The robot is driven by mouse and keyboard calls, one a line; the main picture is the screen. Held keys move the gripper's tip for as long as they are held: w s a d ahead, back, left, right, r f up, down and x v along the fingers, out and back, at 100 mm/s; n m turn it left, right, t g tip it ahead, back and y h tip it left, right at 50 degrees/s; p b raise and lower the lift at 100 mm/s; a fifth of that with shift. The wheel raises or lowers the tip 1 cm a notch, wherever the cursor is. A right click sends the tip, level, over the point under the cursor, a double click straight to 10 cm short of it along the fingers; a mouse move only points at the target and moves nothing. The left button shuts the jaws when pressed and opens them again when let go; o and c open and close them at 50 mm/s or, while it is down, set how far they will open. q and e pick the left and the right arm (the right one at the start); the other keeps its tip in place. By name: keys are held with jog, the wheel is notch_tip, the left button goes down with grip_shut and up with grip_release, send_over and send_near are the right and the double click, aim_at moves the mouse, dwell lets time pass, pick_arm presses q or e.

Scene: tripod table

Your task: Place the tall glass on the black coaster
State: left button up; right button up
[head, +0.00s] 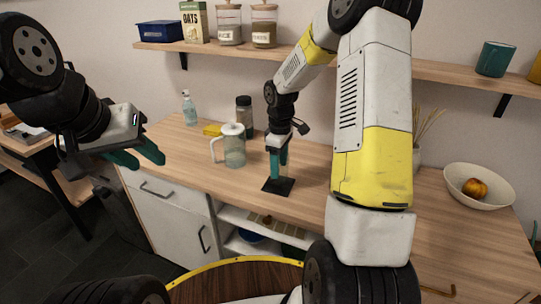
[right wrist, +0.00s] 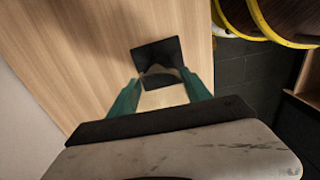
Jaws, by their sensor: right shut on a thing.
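The black coaster (head: 270,187) lies flat on the wooden counter, and it also shows in the right wrist view (right wrist: 155,50). My right gripper (head: 277,172) points down just above the coaster. Its teal fingers are shut on the tall glass (right wrist: 160,76), which appears clear and is mostly hidden by the fingers in the head view. In the right wrist view the glass overlaps the near part of the coaster. I cannot tell whether its base touches the coaster. My left gripper (head: 146,163) is open and empty, off to the left in front of the counter.
A bowl (head: 476,194) holds an orange pumpkin-like thing at right. Shelves hang above.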

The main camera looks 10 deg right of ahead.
jog(key=shift+f, duration=0.3)
jog(key=o, duration=1.6)
notch_tip(320, 180, up, 12)
jog(key=s+r+m+t, duration=0.3)
jog(key=s+r+m, duration=0.1)
jog(key=s+r, duration=0.6)
jog(key=s+a+r+m+t+y, duration=0.1)
jog(key=s+m, duration=0.2)
jog(key=s, duration=0.4)
jog(key=s+a+r+m+t+y, duration=0.1)
jog(key=s+m+t, duration=0.1)
jog(key=s, duration=0.5)
jog(key=shift+s+m, duration=0.15)
jog(key=shift+m, duration=0.65)
jog(key=shift+a+r, duration=0.1)
